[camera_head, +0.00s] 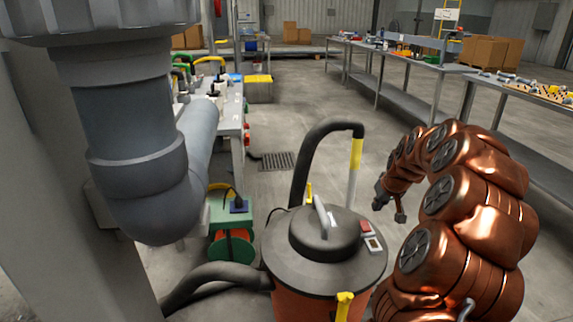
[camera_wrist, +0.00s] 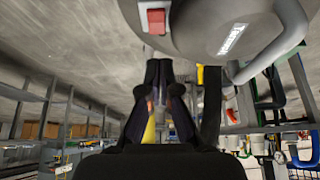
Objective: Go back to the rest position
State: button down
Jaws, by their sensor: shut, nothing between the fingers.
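My gripper (camera_head: 390,205) shows small at the end of my copper-coloured arm, right of the vacuum cleaner. The vacuum cleaner (camera_head: 310,240) has a dark grey lid, an orange drum and yellow clips. A red switch (camera_wrist: 156,20) shows on it in the wrist view.
A large grey pipe (camera_head: 135,140) fills the left. The vacuum's black hose (camera_head: 305,160) arches up beside my arm. A workbench (camera_head: 375,90) with tools runs along the right; another bench (camera_head: 232,120) stands left of centre. The floor (camera_head: 310,110) between them is clear, with a drain grate (camera_head: 278,161).

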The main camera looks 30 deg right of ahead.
jog(key=s+a+r+n+g+y+p, duration=0.1)
jog(key=s+a+r+p, duration=0.1)
jog(key=a+r+p, duration=0.55)
jog(key=s+a+r+n+g+y+p, duration=0.1)
jog(key=s+a+r+p, duration=0.3)
jog(key=a, duration=0.7)
jog(key=s+a+r+n+g+y+p, duration=0.1)
jog(key=a+r+p, duration=0.2)
jog(key=a+r, duration=0.55)
jog(key=s+a+r+g+p, duration=0.1)
jog(key=s+a+r+p, duration=0.3)
jog(key=s, duration=0.4)
jog(key=s+a+r+g+p, duration=0.1)
jog(key=s+a+r+p, duration=0.3)
jog(key=s, duration=0.5)
jog(key=s+a+r+g+h+p, duration=0.1)
jog(key=s+a+r+g+p, duration=0.1)
jog(key=s+a+r+p, duration=0.2)
jog(key=s+a+p, duration=0.2)
jog(key=s+p, duration=0.1)
jog(key=s, duration=0.1)
jog(key=shift+s+a+r+n+p, duration=0.15)
jog(key=shift+s+r+n+p, duration=0.15)
jog(key=shift+s+r+n, duration=0.1)
